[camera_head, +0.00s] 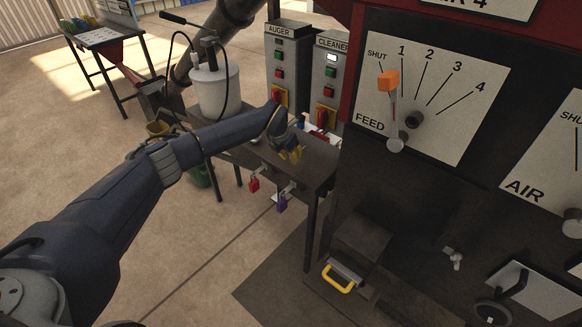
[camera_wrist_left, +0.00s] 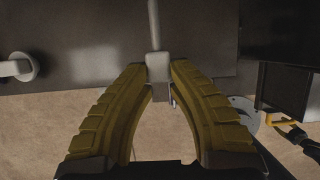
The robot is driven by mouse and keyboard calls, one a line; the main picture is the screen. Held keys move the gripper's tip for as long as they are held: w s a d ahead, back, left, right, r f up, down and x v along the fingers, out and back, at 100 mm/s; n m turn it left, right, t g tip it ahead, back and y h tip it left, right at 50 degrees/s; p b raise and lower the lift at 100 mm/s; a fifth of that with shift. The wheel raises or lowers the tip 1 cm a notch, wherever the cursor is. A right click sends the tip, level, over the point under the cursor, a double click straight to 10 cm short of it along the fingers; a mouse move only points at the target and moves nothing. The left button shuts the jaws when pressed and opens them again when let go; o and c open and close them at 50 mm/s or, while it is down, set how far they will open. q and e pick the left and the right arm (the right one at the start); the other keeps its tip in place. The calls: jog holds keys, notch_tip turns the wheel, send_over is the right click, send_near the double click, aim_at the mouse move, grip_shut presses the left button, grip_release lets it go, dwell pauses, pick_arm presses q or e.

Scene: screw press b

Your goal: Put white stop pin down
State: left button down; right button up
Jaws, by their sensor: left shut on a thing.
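In the head view the pin is hidden by the fingers or too small to tell. I cannot tell whether it touches the bench. My right gripper is in neither view.
The dark bench (camera_head: 318,165) carries a white canister (camera_head: 214,88). The AUGER box (camera_head: 287,62) and CLEANER box (camera_head: 329,80) stand behind; a large dark machine (camera_head: 415,205) fills the right.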

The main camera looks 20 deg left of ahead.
aim_at(293, 170)
pick_arm(q)
jog(key=shift+f, duration=2.7)
jog(key=shift+f, duration=0.15)
jog(key=c, duration=1.3)
grip_release()
jog(key=shift+o, duration=0.2)
jog(key=v, duration=1.2)
jog(key=shift+s, duration=0.1)
